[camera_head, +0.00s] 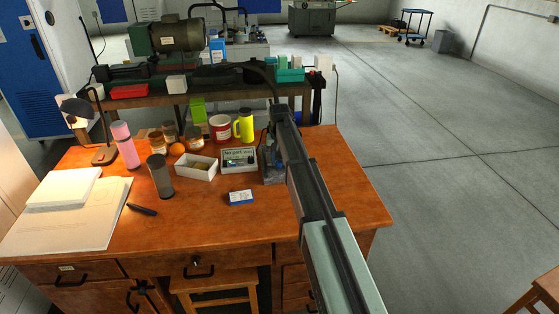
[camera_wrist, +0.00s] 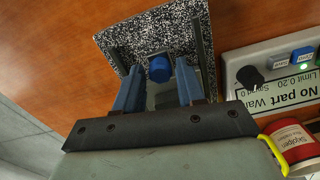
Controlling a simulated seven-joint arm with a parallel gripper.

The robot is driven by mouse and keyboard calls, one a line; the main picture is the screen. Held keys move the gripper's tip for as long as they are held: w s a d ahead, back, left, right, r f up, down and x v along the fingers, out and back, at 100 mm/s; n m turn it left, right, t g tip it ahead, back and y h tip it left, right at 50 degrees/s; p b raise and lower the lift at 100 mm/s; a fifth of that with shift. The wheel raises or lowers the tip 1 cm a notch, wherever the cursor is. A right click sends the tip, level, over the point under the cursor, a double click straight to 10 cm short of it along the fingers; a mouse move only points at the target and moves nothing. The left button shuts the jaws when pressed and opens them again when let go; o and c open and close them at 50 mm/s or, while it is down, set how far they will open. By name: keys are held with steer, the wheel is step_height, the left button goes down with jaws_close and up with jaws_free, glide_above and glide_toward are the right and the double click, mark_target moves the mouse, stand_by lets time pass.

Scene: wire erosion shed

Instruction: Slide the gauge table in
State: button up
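The gauge stands on a black-and-white speckled base (camera_wrist: 118,42) on the wooden desk. The base also shows in the head view (camera_head: 274,179), partly behind my arm. Dark upright posts rise from the base in the wrist view. A round blue knob (camera_wrist: 159,68) sits on a grey part at the middle of the base, which I take to be the sliding table. My gripper (camera_wrist: 158,82) is open, its two blue fingers on either side of the knob with a gap at each side. How far the table is out is hidden by my gripper.
A control box (camera_head: 239,159) with a display stands just left of the gauge. The desk (camera_head: 345,185) is clear to the right.

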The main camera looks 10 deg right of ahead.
steer(key=shift+o, duration=1)
steer(key=shift+r, duration=0.1)
step_height(320, 180, up, 14)
steer(key=shift+f, duration=0.2)
